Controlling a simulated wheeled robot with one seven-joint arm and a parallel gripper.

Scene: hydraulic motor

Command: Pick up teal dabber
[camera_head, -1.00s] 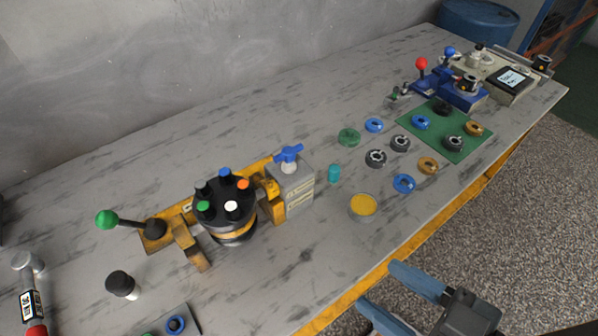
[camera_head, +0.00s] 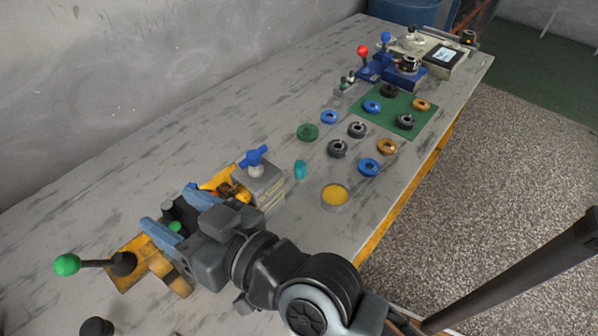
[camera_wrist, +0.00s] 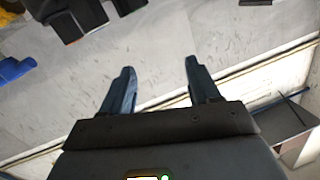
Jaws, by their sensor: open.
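A small teal cylinder (camera_head: 300,169), which I take to be the teal dabber, stands on the table in the head view, just right of the grey block with the blue handle. My gripper (camera_head: 168,206) is open and empty, with its light blue fingers spread over the round black holder. It is left of the teal dabber and apart from it. I cannot make out the teal dabber there. My gripper and arm hide most of the black holder.
The grey block with a blue handle (camera_head: 255,158) stands between my gripper and the teal dabber. A yellow-filled round dish (camera_head: 335,196) and a green ring (camera_head: 308,132) lie near the dabber. Several rings lie on and around a green mat (camera_head: 425,128). A green-knobbed lever (camera_head: 67,264) stands left.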

